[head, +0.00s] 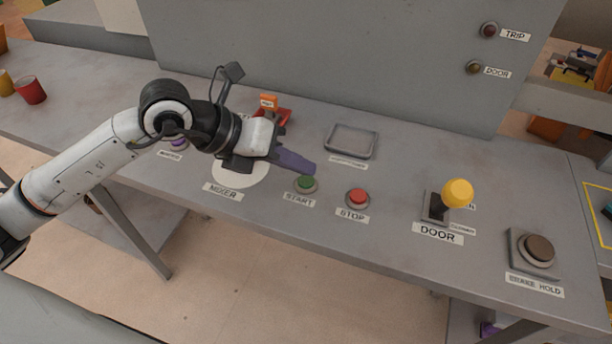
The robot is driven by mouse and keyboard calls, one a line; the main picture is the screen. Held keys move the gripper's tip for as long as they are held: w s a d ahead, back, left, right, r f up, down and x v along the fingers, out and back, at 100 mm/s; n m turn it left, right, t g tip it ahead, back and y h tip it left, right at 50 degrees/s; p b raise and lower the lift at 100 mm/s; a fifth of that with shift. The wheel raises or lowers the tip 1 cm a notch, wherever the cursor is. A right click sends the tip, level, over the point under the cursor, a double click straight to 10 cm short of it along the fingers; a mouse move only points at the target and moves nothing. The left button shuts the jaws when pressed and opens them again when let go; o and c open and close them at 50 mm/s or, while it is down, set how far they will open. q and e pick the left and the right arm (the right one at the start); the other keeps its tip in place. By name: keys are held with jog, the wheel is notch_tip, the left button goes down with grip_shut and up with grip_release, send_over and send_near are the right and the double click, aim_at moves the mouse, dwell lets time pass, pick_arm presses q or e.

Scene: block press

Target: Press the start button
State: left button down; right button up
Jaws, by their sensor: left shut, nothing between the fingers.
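The green start button (306,183) sits on the grey bench above its START label. The red stop button (357,196) is to its right. My left gripper (306,166) reaches in from the left over the white round MIXER plate (243,177). It is shut and empty, with its purple fingers together. The fingertips show just above and behind the start button in the picture. I cannot tell the exact height between them, and the button's top is in clear view. My right gripper is out of view.
A yellow-knobbed DOOR lever (457,193) and a brown BRAKE HOLD button (538,249) stand to the right. A shallow grey tray (351,142) lies behind the buttons. An orange-red item (270,103) is behind my gripper. TRIP (490,31) and DOOR (474,68) lamps are on the upright panel.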

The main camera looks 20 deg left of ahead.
aim_at(299, 182)
pick_arm(q)
jog(key=shift+r, duration=0.15)
jog(key=shift+r+p, duration=1.75)
jog(key=shift+r, duration=0.7)
jog(key=shift+f, duration=0.1)
